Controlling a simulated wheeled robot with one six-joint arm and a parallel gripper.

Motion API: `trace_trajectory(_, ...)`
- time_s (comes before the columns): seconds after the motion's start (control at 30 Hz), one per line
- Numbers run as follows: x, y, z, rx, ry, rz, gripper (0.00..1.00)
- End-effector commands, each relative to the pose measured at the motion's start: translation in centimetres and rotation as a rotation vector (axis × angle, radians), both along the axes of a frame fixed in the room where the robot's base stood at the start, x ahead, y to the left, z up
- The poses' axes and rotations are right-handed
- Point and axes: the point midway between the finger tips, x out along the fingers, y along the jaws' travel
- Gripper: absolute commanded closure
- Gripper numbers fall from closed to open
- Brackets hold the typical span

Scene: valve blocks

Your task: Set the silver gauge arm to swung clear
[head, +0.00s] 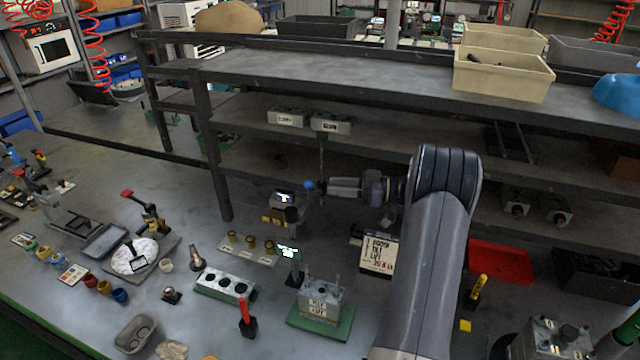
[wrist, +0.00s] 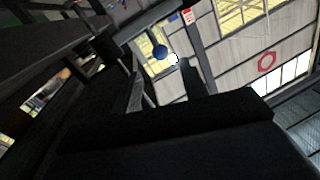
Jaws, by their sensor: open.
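I cannot make out the silver gauge arm for certain. A blue ball knob (head: 309,184) shows just left of my gripper (head: 328,188) in the head view, below the lower shelf. A thin grey rod (head: 322,155) stands upright above it; I cannot tell whether the two join. The blue ball also shows in the wrist view (wrist: 160,52), beyond the dark fingers, with a small bright spot beside it. My gripper is open, and nothing is seen held in it. A small lit display (head: 284,198) sits left of the knob. My arm hides what lies behind it.
Two labelled grey boxes (head: 308,121) are on the shelf above my gripper. Below stand a grey block (head: 320,304) on a green base and a written sign (head: 379,254). A red tray (head: 500,262) lies to the right. The rack's dark post (head: 219,165) is to the left.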

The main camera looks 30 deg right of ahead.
Motion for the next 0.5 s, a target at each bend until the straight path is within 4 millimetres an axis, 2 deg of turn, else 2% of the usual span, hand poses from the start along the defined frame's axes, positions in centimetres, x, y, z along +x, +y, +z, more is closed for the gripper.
trace_trajectory(0.1,-0.9,-1.5,0.1,0.001,0.000,-0.002,0.59)
trace_trajectory(0.2,-1.3,-2.1,0.0,-0.001,-0.001,0.000,0.59)
trace_trajectory(0.5,-1.5,-2.4,0.0,0.000,0.000,0.001,0.59)
